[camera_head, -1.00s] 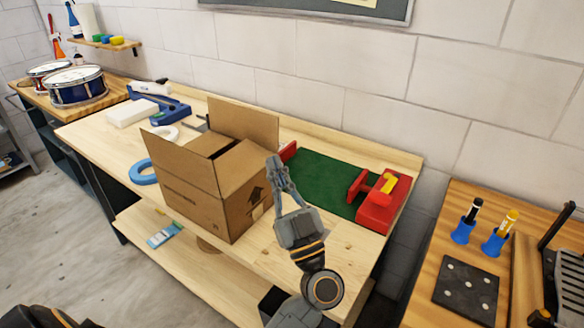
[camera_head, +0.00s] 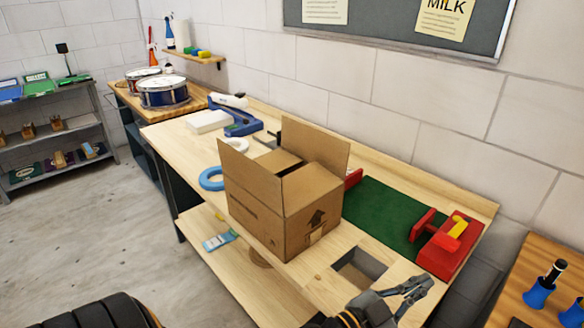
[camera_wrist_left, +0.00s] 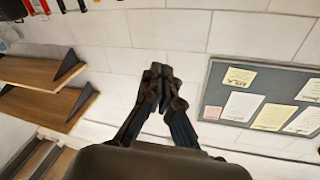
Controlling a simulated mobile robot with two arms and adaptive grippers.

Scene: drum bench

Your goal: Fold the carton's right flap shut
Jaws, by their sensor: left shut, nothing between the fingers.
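The brown cardboard carton (camera_head: 262,208) stands on the wooden bench. Its right flap (camera_head: 314,184) lies folded inward, roughly level over the right part of the top. My right gripper is not in view.
A green mat (camera_head: 380,212) and a red vise-like tool (camera_head: 450,246) lie right of the carton. A square recess (camera_head: 358,268) is in the bench before my left gripper. A blue tape ring (camera_head: 211,179) and a blue tool (camera_head: 242,124) lie left and behind.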

